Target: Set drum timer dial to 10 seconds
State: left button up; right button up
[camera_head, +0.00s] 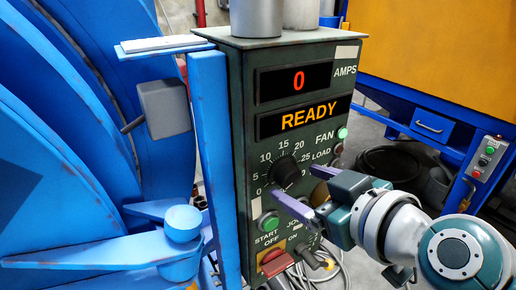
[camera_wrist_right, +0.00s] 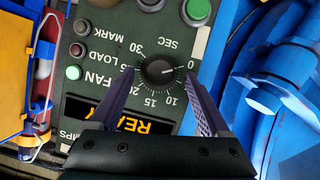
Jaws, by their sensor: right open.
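The black round timer dial (camera_head: 286,170) is on the front of the dark green control box, ringed by white numbers marked SEC. In the right wrist view the dial (camera_wrist_right: 158,73) appears upside down, and its white mark seems to point toward 0. My right gripper (camera_head: 300,183) is open in front of the panel. Its two purple fingers lie on either side of the dial in the wrist view (camera_wrist_right: 157,78). I cannot tell whether either finger touches it. My left gripper is not in view.
The display (camera_head: 304,116) reads READY and the one above reads 0. A lit green FAN light (camera_head: 342,133), a green START button (camera_head: 268,222) and a red switch (camera_head: 275,262) are near the dial. The blue blaster drum (camera_head: 60,130) stands left, with a blue post beside the box.

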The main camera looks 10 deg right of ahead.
jog(key=shift+x, duration=1.25)
grip_shut()
